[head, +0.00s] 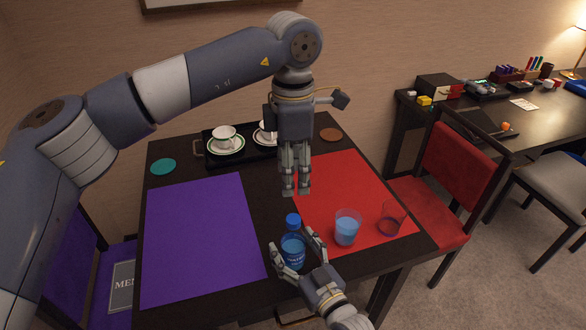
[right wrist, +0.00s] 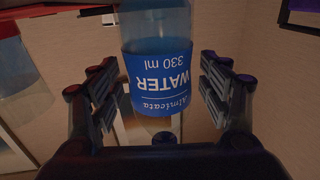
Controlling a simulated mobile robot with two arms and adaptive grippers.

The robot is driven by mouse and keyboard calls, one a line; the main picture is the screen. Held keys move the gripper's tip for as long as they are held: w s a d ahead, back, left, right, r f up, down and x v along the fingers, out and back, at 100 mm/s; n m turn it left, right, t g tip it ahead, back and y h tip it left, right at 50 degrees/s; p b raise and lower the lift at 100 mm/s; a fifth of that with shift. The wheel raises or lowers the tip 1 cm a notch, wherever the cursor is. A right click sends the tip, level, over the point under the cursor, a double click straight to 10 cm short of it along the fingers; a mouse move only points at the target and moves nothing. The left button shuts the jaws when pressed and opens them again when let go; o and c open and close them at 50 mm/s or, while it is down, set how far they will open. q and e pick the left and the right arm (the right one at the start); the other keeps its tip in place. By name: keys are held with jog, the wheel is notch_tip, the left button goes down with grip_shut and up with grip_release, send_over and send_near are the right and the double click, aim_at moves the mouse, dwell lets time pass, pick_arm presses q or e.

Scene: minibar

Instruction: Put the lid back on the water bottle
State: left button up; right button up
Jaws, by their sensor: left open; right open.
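The water bottle (head: 292,252) stands upright near the front of the dark table, and its blue label fills the middle of the right wrist view (right wrist: 160,80). A blue lid (head: 293,220) shows at the bottle's top; I cannot tell whether it is screwed tight. My right gripper (head: 291,239) is open, with its fingers on both sides of the bottle. The right wrist view shows gaps between fingers and label. My left gripper (head: 296,192) is open and empty, pointing down above and behind the lid, apart from it.
A glass of blue liquid (head: 346,229) and an empty-looking glass (head: 391,218) stand right of the bottle on the red mat (head: 335,180). The purple mat (head: 198,235) is bare. A dark tray (head: 222,160) with cups stands at the back. A red chair (head: 460,170) is at right.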

jog(key=v, duration=1.1)
jog(key=shift+s+d, duration=0.15)
jog(key=shift+s, duration=0.1)
